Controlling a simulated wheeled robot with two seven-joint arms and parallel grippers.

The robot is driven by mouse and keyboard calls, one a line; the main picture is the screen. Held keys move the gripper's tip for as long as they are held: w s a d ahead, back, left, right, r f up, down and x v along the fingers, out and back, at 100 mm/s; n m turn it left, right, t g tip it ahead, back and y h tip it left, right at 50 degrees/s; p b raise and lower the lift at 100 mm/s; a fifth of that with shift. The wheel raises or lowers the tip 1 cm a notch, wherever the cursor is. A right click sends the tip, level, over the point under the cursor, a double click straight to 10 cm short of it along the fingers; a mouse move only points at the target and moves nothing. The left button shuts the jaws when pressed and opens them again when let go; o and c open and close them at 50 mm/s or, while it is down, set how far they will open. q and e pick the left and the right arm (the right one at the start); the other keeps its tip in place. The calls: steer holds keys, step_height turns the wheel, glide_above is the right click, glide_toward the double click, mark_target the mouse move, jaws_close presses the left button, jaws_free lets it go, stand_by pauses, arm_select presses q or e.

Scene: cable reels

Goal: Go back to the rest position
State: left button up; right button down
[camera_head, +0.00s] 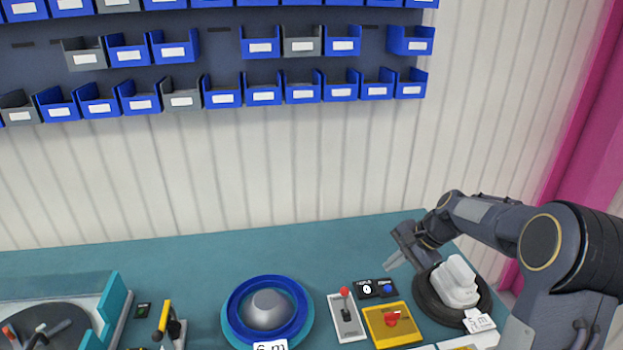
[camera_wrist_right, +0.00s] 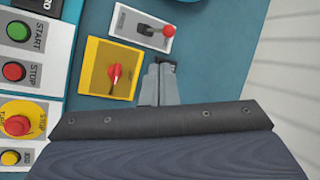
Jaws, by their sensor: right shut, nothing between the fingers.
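My right gripper (camera_head: 394,262) comes in from the right in the head view. It is raised above the teal bench (camera_head: 190,262), pointing left, just left of a black reel holder (camera_head: 435,302) with a white cable coil (camera_head: 458,281). In the right wrist view my right gripper (camera_wrist_right: 160,72) has its fingers together and empty, beside the yellow panel with a red knob (camera_wrist_right: 108,68). My left gripper is not in view.
A blue reel (camera_head: 239,310) with a grey hub sits mid-bench. A red-tipped lever (camera_head: 345,312) and a black counter box (camera_head: 376,289) stand near the yellow panel (camera_head: 390,333). Blue bins (camera_head: 261,92) hang on the wall. The back of the bench is clear.

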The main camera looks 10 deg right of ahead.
steer(key=s+a+r+n+t, duration=0.1)
steer(key=s+a+r+n, duration=0.25)
steer(key=s, duration=0.35)
steer(key=s+a+r+n, duration=0.2)
steer(key=s+a+r, duration=0.1)
steer(key=s+r, duration=0.3)
steer(key=s+a+f+n, duration=0.2)
steer(key=s+n, duration=0.1)
steer(key=s, duration=0.4)
steer(key=s+a+f+n+t+h, duration=0.1)
steer(key=s+a+f+n, duration=0.1)
steer(key=s, duration=0.6)
steer(key=shift+s+a+n, duration=0.2)
steer(key=shift+a+n, duration=0.45)
steer(key=shift+a, duration=0.2)
